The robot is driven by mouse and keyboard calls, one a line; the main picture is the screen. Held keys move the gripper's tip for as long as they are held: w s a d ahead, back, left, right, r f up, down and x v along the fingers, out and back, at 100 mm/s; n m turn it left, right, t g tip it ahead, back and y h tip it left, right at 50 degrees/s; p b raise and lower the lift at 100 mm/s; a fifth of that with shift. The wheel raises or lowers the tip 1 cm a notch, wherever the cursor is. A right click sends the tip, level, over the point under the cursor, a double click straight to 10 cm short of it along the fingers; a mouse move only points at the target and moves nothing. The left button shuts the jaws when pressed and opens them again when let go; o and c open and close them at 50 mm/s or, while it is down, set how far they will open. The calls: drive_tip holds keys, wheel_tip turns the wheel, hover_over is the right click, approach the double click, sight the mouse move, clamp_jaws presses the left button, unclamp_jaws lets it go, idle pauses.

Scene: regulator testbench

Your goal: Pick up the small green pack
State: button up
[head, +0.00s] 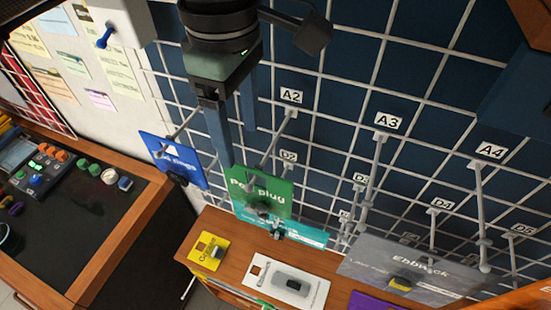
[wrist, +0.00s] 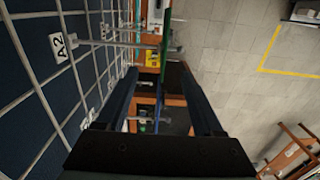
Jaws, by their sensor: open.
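The small green pack (head: 258,180), with white lettering on its card, hangs on the peg labelled A2 on the wire grid wall. In the wrist view it shows nearly edge-on as a thin green strip (wrist: 166,40), ahead of and between the fingers. My gripper (head: 235,142) is open and empty, with its two dark fingers pointing down just above and behind the pack in the head view. The wrist view shows the gripper's fingers (wrist: 157,72) spread wide apart. I cannot tell the exact gap between fingertips and pack.
A blue pack (head: 172,158) hangs to the left. A teal pack (head: 300,236) hangs just below the green one. A large grey pack (head: 365,268) hangs at right. Bare pegs A3 (head: 373,180) and A4 (head: 481,210) stick out. A wooden shelf (head: 228,228) with yellow and white packs lies below.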

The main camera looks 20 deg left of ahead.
sight(239, 172)
drive_tip(key=f+b, duration=0.1)
drive_tip(key=f, duration=0.1)
drive_tip(key=f+b, duration=0.2)
drive_tip(key=f, duration=0.1)
drive_tip(key=s+f+b, duration=0.1)
drive_tip(key=f+b, duration=0.1)
drive_tip(key=shift+a+f, duration=0.1)
drive_tip(key=shift+f, duration=0.1)
drive_tip(key=shift+s+f, duration=0.3)
drive_tip(key=shift+f, duration=0.1)
wheel_tip(239, 172, down, 4)
drive_tip(key=b, duration=0.2)
drive_tip(key=shift+f+b, duration=0.2)
drive_tip(key=shift+b, duration=0.15)
drive_tip(key=shift+s+r, duration=0.1)
drive_tip(key=shift+c, duration=0.5)
clamp_jaws()
